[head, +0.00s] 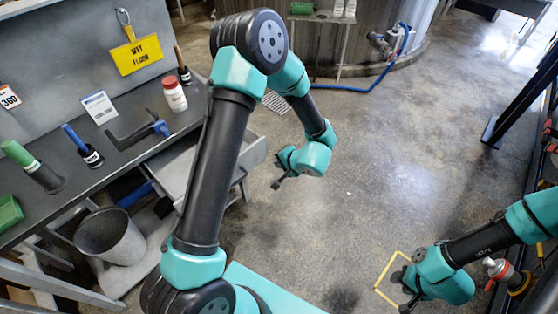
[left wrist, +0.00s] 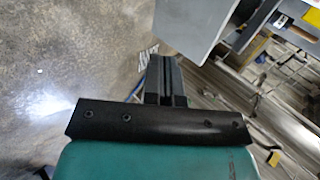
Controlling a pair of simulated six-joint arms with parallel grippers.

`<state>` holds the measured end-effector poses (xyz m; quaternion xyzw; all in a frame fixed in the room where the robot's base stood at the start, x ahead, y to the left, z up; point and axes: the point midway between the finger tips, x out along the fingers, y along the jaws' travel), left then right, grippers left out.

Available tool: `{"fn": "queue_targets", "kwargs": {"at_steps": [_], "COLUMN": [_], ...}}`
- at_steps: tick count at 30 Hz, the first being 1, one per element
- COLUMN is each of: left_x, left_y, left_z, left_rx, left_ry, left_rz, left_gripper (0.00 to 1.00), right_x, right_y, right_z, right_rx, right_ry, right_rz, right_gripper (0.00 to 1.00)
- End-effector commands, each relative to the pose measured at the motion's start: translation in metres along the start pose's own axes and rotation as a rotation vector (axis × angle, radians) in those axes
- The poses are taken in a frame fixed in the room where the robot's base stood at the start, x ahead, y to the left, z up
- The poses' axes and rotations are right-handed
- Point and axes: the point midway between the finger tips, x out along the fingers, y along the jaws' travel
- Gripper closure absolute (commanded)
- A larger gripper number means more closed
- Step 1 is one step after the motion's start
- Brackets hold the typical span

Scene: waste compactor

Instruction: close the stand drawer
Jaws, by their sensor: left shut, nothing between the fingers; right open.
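The stand drawer (head: 254,152) is a light grey drawer pulled out to the right from under the dark bench top; my left arm hides part of it. In the left wrist view its grey panel (left wrist: 185,28) stands just beyond the fingers. My left gripper (head: 277,184) is shut and empty, close to the right of the drawer's outer end, with a small gap visible in the head view. Its closed fingers also show in the left wrist view (left wrist: 165,75). My right gripper (head: 406,303) is open and low at the lower right, far from the drawer.
The bench top (head: 130,150) holds a red-capped white bottle (head: 174,94), a blue-handled tool (head: 140,130) and a green-topped cylinder (head: 33,167). A grey bucket (head: 110,237) stands below. A blue hose (head: 355,88) lies behind.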

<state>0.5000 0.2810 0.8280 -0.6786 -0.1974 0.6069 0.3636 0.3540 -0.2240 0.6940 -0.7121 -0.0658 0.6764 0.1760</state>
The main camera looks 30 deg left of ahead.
Motion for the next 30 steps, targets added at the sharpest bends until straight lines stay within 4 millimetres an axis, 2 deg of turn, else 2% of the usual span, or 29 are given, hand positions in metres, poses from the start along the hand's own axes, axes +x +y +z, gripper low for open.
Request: {"fn": "queue_targets", "kwargs": {"at_steps": [13,15,22,30], "left_x": [0.076,0.085,0.103,0.106], "left_y": [0.000,-0.008,-0.025,-0.028], "left_z": [0.001,0.000,0.000,0.000], "left_rx": [-0.002,-0.006,-0.003,-0.001], "left_ry": [-0.003,-0.002,0.000,0.001], "left_rz": [0.001,-0.001,0.000,0.000], "left_gripper": [1.00,1.00,1.00,1.00], "right_x": [0.000,0.000,0.000,0.000], "right_y": [0.000,0.000,0.000,0.000], "right_z": [0.000,0.000,0.000,0.000], "right_rx": [0.000,0.000,0.000,0.000], "right_ry": [0.000,0.000,0.000,0.000], "right_rz": [0.000,0.000,0.000,0.000], "right_gripper": [0.57,0.57,0.57,0.57]}}
